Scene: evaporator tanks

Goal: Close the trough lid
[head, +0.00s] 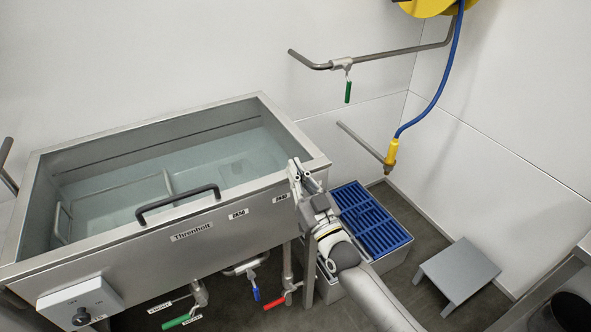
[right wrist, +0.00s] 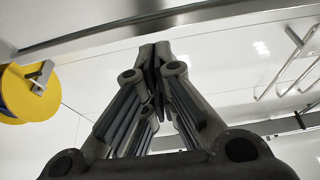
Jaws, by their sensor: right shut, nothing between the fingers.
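The steel trough (head: 150,255) fills the left of the head view, with bluish-green clear contents or a clear surface inside its rim. A dark bar handle (head: 178,203) sits along its front edge. I cannot tell for sure whether a see-through lid lies there; no raised lid shows. My right gripper (head: 299,168) is shut and empty, at the trough's right front corner. Its fingers point up; I cannot tell if they touch the rim. The closed fingers also show in the right wrist view (right wrist: 158,58). My left gripper is not in view.
Blue-topped crates (head: 372,222) stand on the floor right of the trough. A grey step stool (head: 459,272) is farther right. A wall pipe with a green-handled valve (head: 348,88) and a blue hose (head: 443,85) are behind. Coloured valves hang under the trough.

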